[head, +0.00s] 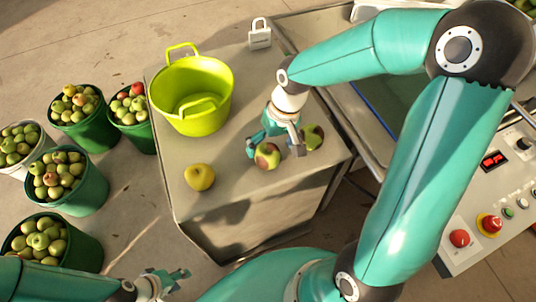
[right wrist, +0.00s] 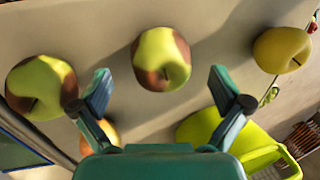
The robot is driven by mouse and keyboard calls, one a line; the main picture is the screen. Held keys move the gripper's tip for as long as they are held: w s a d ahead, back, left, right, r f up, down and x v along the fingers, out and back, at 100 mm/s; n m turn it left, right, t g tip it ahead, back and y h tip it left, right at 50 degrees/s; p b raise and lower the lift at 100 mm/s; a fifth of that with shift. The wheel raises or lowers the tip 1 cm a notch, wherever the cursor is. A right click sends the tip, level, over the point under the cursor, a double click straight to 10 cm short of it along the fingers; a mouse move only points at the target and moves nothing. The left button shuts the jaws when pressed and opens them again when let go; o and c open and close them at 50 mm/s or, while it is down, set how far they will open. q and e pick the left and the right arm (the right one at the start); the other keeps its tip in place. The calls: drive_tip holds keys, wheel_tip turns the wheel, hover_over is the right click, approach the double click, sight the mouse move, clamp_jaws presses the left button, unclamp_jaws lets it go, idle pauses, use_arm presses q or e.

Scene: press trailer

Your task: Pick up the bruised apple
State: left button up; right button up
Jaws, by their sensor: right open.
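A green apple with brown patches, the bruised-looking apple (head: 267,156), sits on the grey table. In the right wrist view this apple (right wrist: 161,58) is just beyond and between the fingertips. My right gripper (head: 275,150) is over it, open and empty; its spread fingers also show in the right wrist view (right wrist: 160,85). A second green apple with a brown patch (head: 312,136) is just to the right, outside the jaws. A plain yellow apple (head: 199,177) stands at the left. My left gripper (head: 178,276) is low, off the table, with its fingers apart and nothing between them.
A lime-green basket (head: 205,122) stands at the table's back left, empty. Another apple (right wrist: 97,135) is partly hidden behind my right gripper. Green buckets of apples (head: 88,132) stand on the floor at left. A control panel (head: 490,215) is at right. The table front is clear.

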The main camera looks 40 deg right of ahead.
sight(268, 156)
drive_tip(key=x, duration=0.3)
drive_tip(key=shift+a+f, duration=0.1)
drive_tip(key=shift+f, duration=0.25)
drive_tip(key=c, duration=1.4)
drive_tip(key=shift+o, duration=0.2)
drive_tip(key=shift+r, duration=0.1)
drive_tip(key=a+v, duration=0.2)
drive_tip(key=v, duration=0.7)
drive_tip(key=w+a+r+p+v, duration=0.1)
drive_tip(key=a+v, duration=0.1)
drive_tip(key=v, duration=0.8)
drive_tip(key=shift+r, duration=0.2)
